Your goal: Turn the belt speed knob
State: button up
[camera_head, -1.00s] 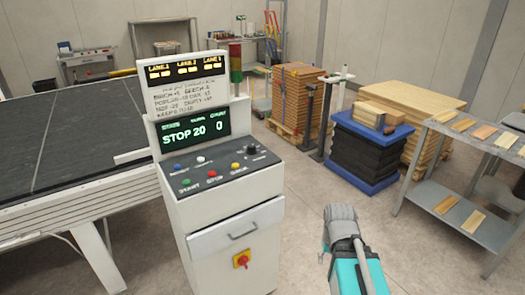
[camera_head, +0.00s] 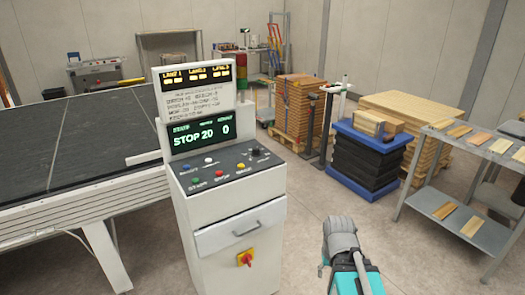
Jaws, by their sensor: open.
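The control cabinet (camera_head: 238,272) stands left of the middle, with a sloped grey panel on top. A black knob (camera_head: 254,151) sits at the panel's upper right; it looks like the speed knob, but its label and pointer are too small to read. Coloured buttons labelled start, stop and one more word sit along the panel's front. The screen (camera_head: 199,132) reads STOP 20 and 0. Part of my arm, grey and teal, shows at the lower right of the cabinet, apart from it. I cannot make out my gripper's fingers; nothing of mine touches the panel.
A red and yellow switch (camera_head: 245,259) and a drawer handle (camera_head: 247,229) are on the cabinet front. A dark belt table (camera_head: 70,150) stands left. Stacked boards (camera_head: 300,115), a black stack on a blue base (camera_head: 368,155) and a metal shelf (camera_head: 430,185) stand right. Floor between is clear.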

aim_at(255, 152)
jog(key=u, duration=0.1)
jog(key=i, duration=0.9)
